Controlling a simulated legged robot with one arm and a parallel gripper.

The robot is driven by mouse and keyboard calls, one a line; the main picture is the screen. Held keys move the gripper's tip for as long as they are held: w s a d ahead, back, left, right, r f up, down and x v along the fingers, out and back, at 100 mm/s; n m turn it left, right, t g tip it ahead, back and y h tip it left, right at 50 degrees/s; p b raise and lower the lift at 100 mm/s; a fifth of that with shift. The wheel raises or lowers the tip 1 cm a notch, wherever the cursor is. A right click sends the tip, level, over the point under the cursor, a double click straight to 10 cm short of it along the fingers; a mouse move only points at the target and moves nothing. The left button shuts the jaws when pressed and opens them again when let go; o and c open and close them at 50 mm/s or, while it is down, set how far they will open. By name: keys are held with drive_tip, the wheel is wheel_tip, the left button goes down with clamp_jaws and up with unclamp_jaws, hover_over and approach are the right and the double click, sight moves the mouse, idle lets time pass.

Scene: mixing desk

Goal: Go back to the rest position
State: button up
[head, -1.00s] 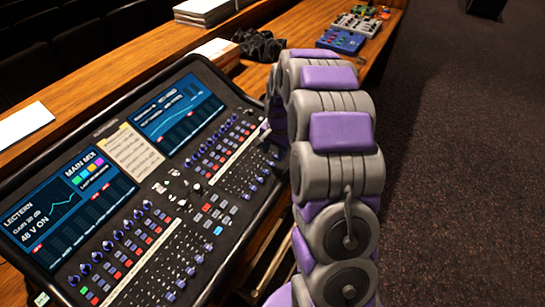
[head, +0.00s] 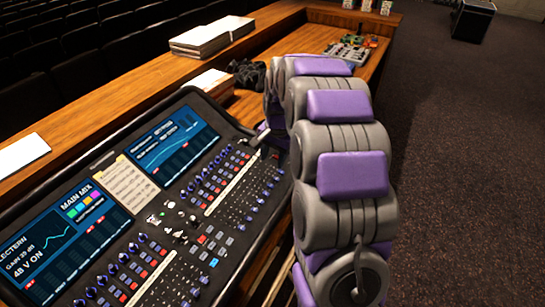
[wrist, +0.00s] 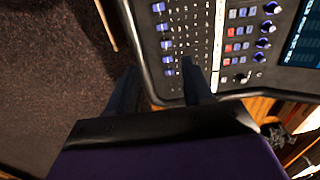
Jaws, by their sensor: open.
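The mixing desk (head: 150,215) is a dark console with two lit screens, rows of knobs and faders. It fills the lower left of the head view, on a wooden counter. In the wrist view its edge, faders and buttons (wrist: 205,35) show at the top right. My gripper (wrist: 160,68) is open, its two dark fingers apart with nothing between them. One finger overlaps the console's edge in the picture, and the other lies against the carpet. I cannot tell the height above the desk. In the head view my arm's grey and purple links hide most of the gripper.
A paper note (head: 127,183) lies on the console. Books (head: 212,36), a black cable bundle (head: 246,73) and small pedals (head: 350,52) are on the wooden counter (head: 285,40). A dark case (head: 474,20) stands at the far right. The carpet (head: 460,170) on the right is clear.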

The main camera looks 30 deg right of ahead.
drive_tip(key=s+a+r+n+g, duration=0.1)
drive_tip(key=s+a+r+n, duration=0.2)
drive_tip(key=s+a, duration=0.45)
drive_tip(key=s+a+r+n, duration=0.3)
drive_tip(key=s+a+r, duration=0.15)
drive_tip(key=s, duration=0.55)
drive_tip(key=s+a+f+n+g, duration=0.1)
drive_tip(key=s+a+n, duration=0.1)
drive_tip(key=s, duration=0.7)
drive_tip(key=s+a+n, duration=0.1)
drive_tip(key=s+n, duration=0.2)
drive_tip(key=s, duration=0.7)
drive_tip(key=shift+s+a+f+g+h, duration=0.25)
drive_tip(key=shift+a+f+g+h, duration=0.05)
drive_tip(key=shift+a+f+g, duration=0.1)
